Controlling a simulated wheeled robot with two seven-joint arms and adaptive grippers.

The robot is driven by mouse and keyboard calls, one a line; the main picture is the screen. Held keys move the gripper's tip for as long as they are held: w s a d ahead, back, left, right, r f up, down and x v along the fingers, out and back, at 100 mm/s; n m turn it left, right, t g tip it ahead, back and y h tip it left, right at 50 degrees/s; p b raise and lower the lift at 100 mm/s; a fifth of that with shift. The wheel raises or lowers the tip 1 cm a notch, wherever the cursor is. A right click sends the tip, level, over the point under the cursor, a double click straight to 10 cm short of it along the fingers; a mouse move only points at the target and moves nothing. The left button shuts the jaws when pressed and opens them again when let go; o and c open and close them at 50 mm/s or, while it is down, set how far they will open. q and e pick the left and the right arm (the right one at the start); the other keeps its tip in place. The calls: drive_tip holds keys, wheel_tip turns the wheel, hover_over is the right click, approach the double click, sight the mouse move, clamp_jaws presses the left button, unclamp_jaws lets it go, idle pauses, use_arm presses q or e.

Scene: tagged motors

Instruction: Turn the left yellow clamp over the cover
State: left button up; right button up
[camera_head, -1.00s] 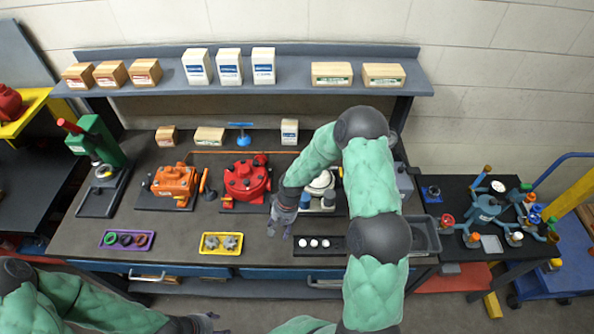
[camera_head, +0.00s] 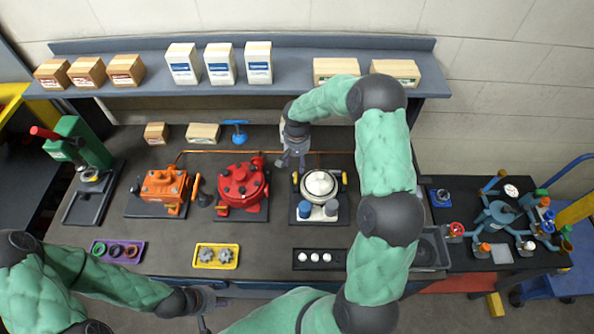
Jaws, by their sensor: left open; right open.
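The white round cover (camera_head: 319,183) sits on a unit with a dark base plate, right of the red motor. The left yellow clamp (camera_head: 296,182) is a small upright yellow piece at the cover's left edge. Another yellow clamp (camera_head: 344,179) stands at its right edge. My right gripper (camera_head: 291,164) is open and empty, pointing down just behind and slightly left of the left clamp, apart from it as far as I can tell. My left gripper (camera_head: 210,312) is open and empty at the bench's front edge, far from the cover.
The red motor (camera_head: 241,185) and orange motor (camera_head: 163,187) stand to the left. A black tray (camera_head: 300,264) with white balls and a yellow tray (camera_head: 199,264) with gears lie near the front edge.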

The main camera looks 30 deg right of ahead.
sight(295, 181)
wheel_tip(295, 181, down, 10)
drive_tip(key=shift+s+a+p, duration=0.1)
drive_tip(key=shift+s+p, duration=0.05)
drive_tip(key=shift+p, duration=0.55)
clamp_jaws()
